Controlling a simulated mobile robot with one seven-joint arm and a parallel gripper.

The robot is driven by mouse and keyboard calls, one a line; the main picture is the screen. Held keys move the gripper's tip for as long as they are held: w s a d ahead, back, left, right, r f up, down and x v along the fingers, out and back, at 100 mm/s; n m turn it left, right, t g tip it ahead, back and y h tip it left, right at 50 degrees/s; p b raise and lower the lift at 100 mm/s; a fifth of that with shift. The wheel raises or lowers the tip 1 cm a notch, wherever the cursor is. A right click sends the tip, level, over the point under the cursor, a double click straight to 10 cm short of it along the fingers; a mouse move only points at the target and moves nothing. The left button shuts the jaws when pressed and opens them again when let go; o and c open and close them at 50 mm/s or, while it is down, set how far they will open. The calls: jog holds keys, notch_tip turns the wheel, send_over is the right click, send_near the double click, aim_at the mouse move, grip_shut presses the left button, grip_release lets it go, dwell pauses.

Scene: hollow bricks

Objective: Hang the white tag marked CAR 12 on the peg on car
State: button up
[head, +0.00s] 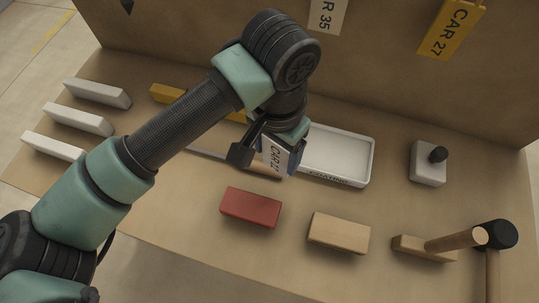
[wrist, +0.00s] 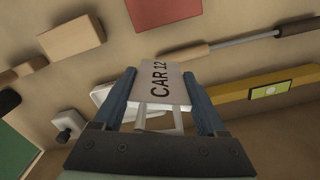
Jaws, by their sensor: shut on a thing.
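My gripper (head: 268,150) is shut on the white tag marked CAR 12 (head: 276,160) and holds it above the brown table, near the left end of a white tray (head: 357,150). In the wrist view the tag (wrist: 162,72) sits between the two blue-grey fingers of my gripper (wrist: 160,100), its black lettering readable. A lighter strip of the tag shows below the lettered part. I cannot make out a car or its peg in either view.
A red brick (head: 250,207) and a tan brick (head: 339,232) lie in front. A mallet (head: 455,241) is at lower right. A pale block with a black knob (head: 428,168) stands right. White bricks (head: 97,93) lie left. A yellow CAR 27 tag (head: 452,28) hangs at the back.

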jog(key=shift+s+f, duration=0.15)
jog(key=shift+f, duration=1.95)
jog(key=shift+s+f, duration=0.1)
jog(key=shift+f, duration=2)
jog(key=shift+f, duration=0.15)
jog(key=o, duration=1.3)
